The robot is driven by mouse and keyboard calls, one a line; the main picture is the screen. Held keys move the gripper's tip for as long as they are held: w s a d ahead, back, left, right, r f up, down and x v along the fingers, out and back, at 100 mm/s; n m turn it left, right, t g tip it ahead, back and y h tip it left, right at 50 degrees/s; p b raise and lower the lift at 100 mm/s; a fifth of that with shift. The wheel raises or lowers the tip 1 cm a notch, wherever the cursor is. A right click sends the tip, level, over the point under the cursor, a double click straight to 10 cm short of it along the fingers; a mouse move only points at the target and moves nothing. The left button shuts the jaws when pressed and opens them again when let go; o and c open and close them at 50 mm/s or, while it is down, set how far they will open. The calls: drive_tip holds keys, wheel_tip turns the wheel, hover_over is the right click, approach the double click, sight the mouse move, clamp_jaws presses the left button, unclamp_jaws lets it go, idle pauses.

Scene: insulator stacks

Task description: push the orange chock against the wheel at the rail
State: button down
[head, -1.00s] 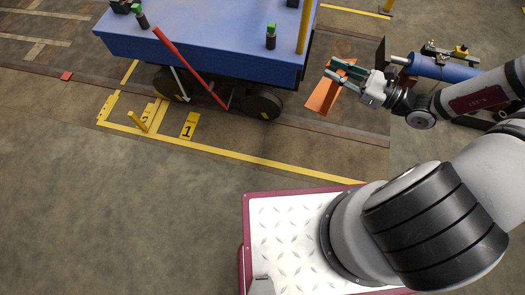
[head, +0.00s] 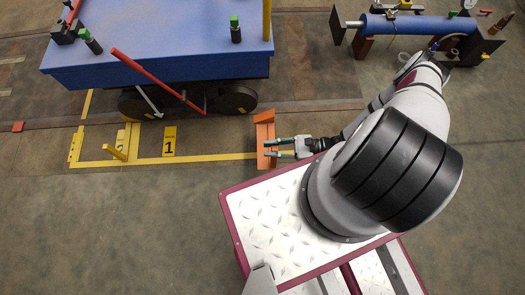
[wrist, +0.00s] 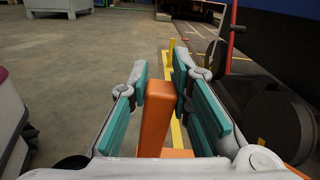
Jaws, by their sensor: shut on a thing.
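The orange chock (head: 265,132) is below and right of the near cart wheel (head: 238,97) in the head view, with a visible gap between them. Its far end is just short of the rail (head: 310,106), and its near end reaches past the yellow floor line. My gripper (head: 272,148) holds it from the right. In the wrist view, the chock's orange upright (wrist: 157,118) stands between my teal finger pads (wrist: 160,105). The dark wheel (wrist: 277,118) is to its right there. The chock's underside is hidden, so I cannot tell whether it touches the floor.
The blue cart (head: 170,45) stands above the wheels, with a slanted red bar (head: 158,80). A yellow number plate (head: 169,140) and a yellow post (head: 114,152) are to the left. A blue cylinder on a stand (head: 405,25) is at the upper right. Floor left of my base is open.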

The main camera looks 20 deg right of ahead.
sight(268, 167)
drive_tip(key=shift+n+g, duration=0.3)
drive_tip(key=shift+s+a+f+b, duration=0.3)
drive_tip(key=shift+f+b, duration=1.15)
drive_tip(key=shift+f, duration=0.8)
drive_tip(key=shift+s+a+f+b, duration=0.3)
drive_tip(key=shift+f+b, duration=1.15)
drive_tip(key=shift+f, duration=0.75)
drive_tip(key=shift+s+a+f+b, duration=0.3)
drive_tip(key=shift+f+b, duration=1.15)
drive_tip(key=shift+f, duration=0.8)
drive_tip(key=shift+w+d+r, duration=0.1)
drive_tip(key=shift+w+d, duration=0.1)
drive_tip(key=shift+w, duration=0.45)
drive_tip(key=shift+w+d+r, duration=0.1)
drive_tip(key=shift+w+d, duration=0.1)
drive_tip(key=shift+w, duration=0.4)
drive_tip(key=shift+w+d+f+b, duration=0.1)
drive_tip(key=shift+w+d+b, duration=0.35)
drive_tip(key=shift+w, duration=1.2)
drive_tip(key=shift+w+d+b, duration=0.2)
drive_tip(key=shift+w+d, duration=0.45)
drive_tip(key=shift+w, duration=1)
drive_tip(key=shift+w+d+f+b, duration=0.1)
drive_tip(key=shift+w+d+b, duration=0.35)
drive_tip(key=shift+w, duration=1.2)
drive_tip(key=shift+x, duration=1.05)
drive_tip(key=shift+w+a, duration=0.25)
drive_tip(key=shift+a, duration=0.4)
drive_tip(key=c, duration=1.4)
unclamp_jaws()
